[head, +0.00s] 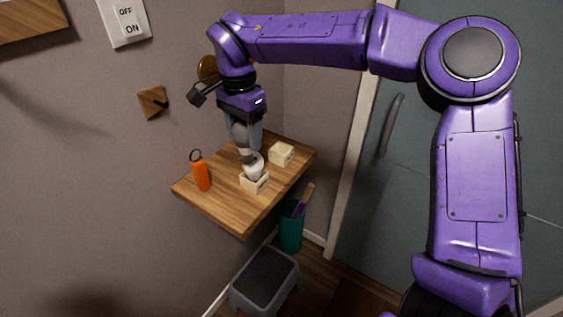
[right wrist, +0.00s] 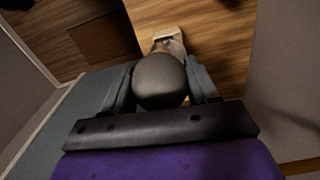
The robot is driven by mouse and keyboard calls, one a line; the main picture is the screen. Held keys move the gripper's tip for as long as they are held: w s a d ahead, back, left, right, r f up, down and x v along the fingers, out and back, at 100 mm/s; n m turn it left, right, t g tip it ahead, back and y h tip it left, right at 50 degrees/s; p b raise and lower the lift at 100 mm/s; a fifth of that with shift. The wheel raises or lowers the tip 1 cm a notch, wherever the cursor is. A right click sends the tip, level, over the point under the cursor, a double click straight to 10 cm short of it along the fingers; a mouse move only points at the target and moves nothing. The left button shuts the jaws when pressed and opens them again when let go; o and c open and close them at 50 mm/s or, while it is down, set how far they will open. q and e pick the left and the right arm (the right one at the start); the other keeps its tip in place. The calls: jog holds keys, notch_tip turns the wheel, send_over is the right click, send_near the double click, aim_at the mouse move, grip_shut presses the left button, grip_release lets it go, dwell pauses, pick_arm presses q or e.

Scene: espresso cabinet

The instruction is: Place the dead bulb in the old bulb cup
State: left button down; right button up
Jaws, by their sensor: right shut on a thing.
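My right gripper (head: 247,150) reaches down over the wooden wall shelf and is shut on a bulb. In the right wrist view the bulb (right wrist: 160,80) is a grey rounded globe between the two fingers of the gripper (right wrist: 160,70). In the head view the pale bulb (head: 255,167) is right over the front cream cup (head: 254,184). The cup also shows past the globe in the right wrist view (right wrist: 176,43). Whether the bulb's base touches the cup is hidden. A second cream cup (head: 281,153) stands farther back. I cannot tell which is the old bulb cup.
An orange bottle (head: 201,173) stands on the shelf (head: 228,207), left of the front cup. A teal bin (head: 291,228) and a grey step stool (head: 265,281) are on the floor below. A wall switch (head: 126,20) and a wooden wall peg (head: 153,102) are at left.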

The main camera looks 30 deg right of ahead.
jog(key=m, duration=0.1)
jog(key=d+m, duration=0.1)
jog(key=m, duration=0.2)
jog(key=shift+s+d+r, duration=0.15)
jog(key=shift+s+r, duration=0.1)
jog(key=s+d+r+m+b, duration=0.1)
jog(key=s+d+m, duration=0.15)
jog(key=m, duration=0.85)
jog(key=s+d+m, duration=0.2)
jog(key=d+m, duration=0.2)
jog(key=m, duration=0.7)
jog(key=w+d+f+p, duration=0.2)
jog(key=w+f, duration=0.2)
jog(key=w+d+f+p, duration=0.2)
jog(key=w+f, duration=0.2)
jog(key=w+d+f+p, duration=0.2)
jog(key=w+f, duration=0.2)
jog(key=shift+w+d+f, duration=0.15)
jog(key=shift+d+f, duration=0.05)
jog(key=shift+d, duration=0.1)
jog(key=shift+f, duration=0.25)
jog(key=o, duration=1.1)
jog(key=shift+o, duration=0.2)
